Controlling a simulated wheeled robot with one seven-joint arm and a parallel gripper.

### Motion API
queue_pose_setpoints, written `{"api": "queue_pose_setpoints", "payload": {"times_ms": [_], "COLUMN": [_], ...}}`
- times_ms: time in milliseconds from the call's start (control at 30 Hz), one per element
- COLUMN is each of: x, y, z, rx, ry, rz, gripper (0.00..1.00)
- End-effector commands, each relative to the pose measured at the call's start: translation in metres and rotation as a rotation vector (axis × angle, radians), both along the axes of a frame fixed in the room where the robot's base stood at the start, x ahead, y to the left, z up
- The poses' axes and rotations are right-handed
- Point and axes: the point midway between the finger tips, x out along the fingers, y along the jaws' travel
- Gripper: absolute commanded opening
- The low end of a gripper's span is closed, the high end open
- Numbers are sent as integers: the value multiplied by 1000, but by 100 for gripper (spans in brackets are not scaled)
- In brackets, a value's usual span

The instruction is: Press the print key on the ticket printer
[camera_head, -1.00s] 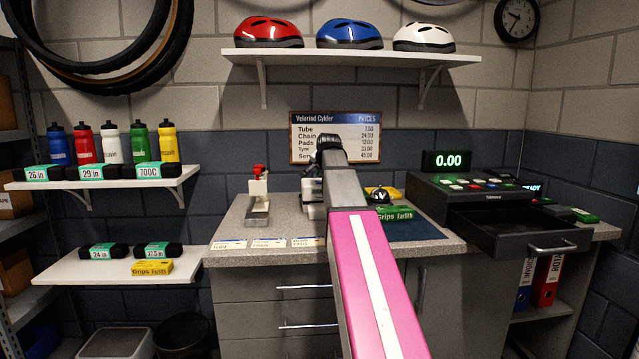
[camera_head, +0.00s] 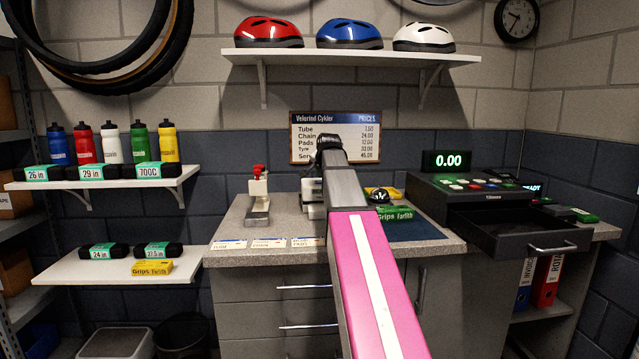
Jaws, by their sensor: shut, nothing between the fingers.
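A small dark unit with a lit sign reading "READY" (camera_head: 531,188) stands behind the right end of the cash register and is mostly hidden by it. It may be the ticket printer, but no print key can be made out on it. My pink and grey arm reaches up over the middle of the counter. Its far end bends down behind itself, so my gripper is hidden. A pale grey part (camera_head: 313,196) shows just left of the arm; I cannot tell whether it is mine or a device on the counter.
The black cash register (camera_head: 480,185) has its drawer (camera_head: 520,241) pulled out over the counter's right front. A red-topped device (camera_head: 258,197) stands on the counter (camera_head: 232,228) at left.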

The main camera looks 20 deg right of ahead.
Motion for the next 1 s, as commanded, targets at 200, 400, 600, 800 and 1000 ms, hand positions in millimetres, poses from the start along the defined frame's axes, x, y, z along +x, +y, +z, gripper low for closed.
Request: {"api": "queue_pose_setpoints", "payload": {"times_ms": [200, 400, 600, 800, 1000], "x": [0, 0, 0, 0, 0], "y": [0, 0, 0, 0, 0], "z": [0, -1, -7, -9, -9], "rx": [0, 0, 0, 0, 0], "ry": [0, 0, 0, -1, 0], "rz": [0, 0, 0, 0, 0], "gripper": [0, 0, 0, 0, 0]}}
